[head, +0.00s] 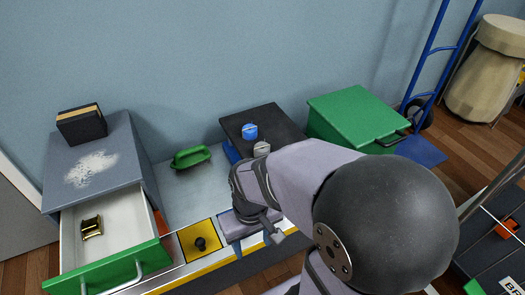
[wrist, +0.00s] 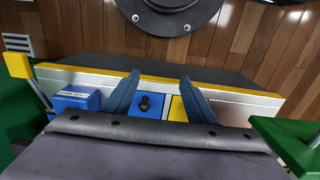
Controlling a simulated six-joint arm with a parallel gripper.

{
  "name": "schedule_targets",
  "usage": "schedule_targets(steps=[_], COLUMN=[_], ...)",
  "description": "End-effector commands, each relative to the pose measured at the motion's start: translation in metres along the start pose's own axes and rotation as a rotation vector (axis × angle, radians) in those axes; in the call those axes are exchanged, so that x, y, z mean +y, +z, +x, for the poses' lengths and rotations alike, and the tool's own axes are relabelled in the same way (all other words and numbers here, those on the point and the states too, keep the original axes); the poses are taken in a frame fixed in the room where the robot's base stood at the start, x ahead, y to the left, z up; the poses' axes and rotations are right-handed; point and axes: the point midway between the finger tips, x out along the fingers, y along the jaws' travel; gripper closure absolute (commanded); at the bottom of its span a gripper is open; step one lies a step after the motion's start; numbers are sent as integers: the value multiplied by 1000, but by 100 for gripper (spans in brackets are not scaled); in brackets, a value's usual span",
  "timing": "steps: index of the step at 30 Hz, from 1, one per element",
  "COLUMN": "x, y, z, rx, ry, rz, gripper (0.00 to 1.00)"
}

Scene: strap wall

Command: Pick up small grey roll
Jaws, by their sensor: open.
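The small grey roll (head: 262,148) sits at the front of a black-topped box, just in front of a blue roll (head: 250,131). My gripper (head: 256,243) is open and empty, low over the front edge of the workbench, nearer the camera than the grey roll and apart from it. In the wrist view, the two blue-grey fingers of my gripper (wrist: 160,98) stand apart, with a blue panel bearing a black knob (wrist: 146,105) seen between them. I cannot make out the grey roll in the wrist view.
The black-topped box (head: 276,122) stands against the wall beside a green case (head: 352,113). A green-handled item (head: 191,156) lies on the bench. At left, an open drawer (head: 135,222) holds a brass-coloured piece (head: 92,227). A yellow panel (head: 186,240) carries a black knob.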

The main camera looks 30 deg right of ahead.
Motion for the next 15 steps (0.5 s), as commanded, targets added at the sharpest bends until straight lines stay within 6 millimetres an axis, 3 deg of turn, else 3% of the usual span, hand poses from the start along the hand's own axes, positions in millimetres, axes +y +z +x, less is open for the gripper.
schedule_targets(steps=[10,15], x=[0,1], y=[0,-6], z=[0,-2], rx=[-2,-35], ry=[-3,-52], rz=[8,160], gripper=[40,40])
